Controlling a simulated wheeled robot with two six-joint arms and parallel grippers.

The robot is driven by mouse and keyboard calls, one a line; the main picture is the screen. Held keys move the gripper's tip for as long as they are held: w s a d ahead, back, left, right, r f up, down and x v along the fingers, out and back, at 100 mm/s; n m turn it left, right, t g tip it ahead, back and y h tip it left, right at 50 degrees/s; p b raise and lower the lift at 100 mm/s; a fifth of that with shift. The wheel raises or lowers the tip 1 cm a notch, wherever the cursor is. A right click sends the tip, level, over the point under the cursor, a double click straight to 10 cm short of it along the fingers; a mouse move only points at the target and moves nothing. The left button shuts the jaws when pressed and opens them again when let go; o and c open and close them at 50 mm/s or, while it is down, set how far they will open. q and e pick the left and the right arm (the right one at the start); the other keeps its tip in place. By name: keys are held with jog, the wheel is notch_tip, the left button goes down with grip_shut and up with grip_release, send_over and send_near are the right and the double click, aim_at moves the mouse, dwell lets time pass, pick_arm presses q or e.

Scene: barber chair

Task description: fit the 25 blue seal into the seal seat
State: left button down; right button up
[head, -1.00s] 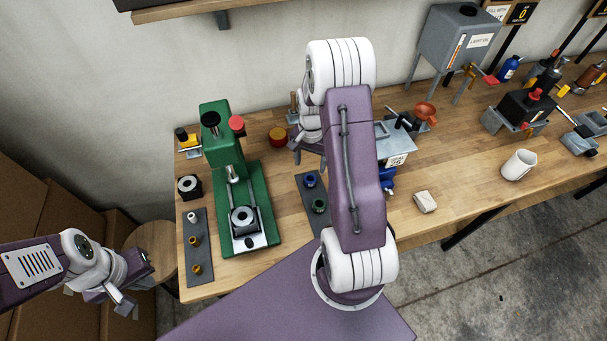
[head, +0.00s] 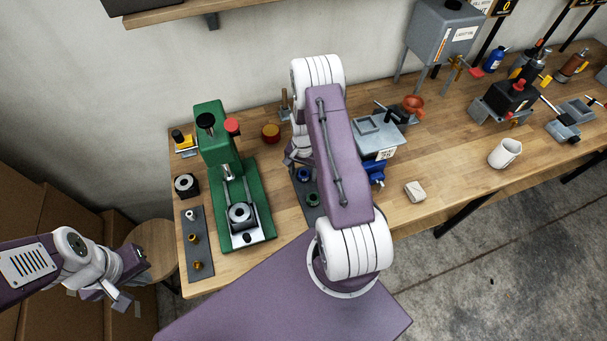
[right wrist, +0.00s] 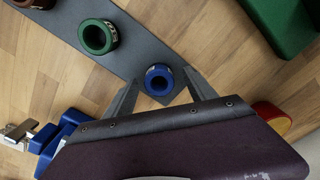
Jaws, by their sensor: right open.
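The blue seal (head: 304,174) is a small ring on the dark grey strip (head: 311,213); its number is not readable. In the right wrist view the blue seal (right wrist: 159,79) lies between the spread fingers of my right gripper (right wrist: 163,84). That gripper is open and empty, close by the seal; contact cannot be told. In the head view my right gripper (head: 297,160) is partly hidden by its arm. A black block with a pale ring (head: 241,214) sits in the green press; whether it is the seal seat cannot be told. My left gripper (head: 122,297) hangs off the bench's left end.
A green seal (right wrist: 97,37) stands on the same strip, with a brown ring (right wrist: 36,2) beyond. The green press (head: 223,150) stands left of the strip. A blue clamp-like object (head: 375,173) and a red-and-yellow round item (head: 270,132) are nearby.

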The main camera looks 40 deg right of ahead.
jog(key=shift+s, duration=0.1)
grip_shut()
jog(key=shift+r, duration=0.1)
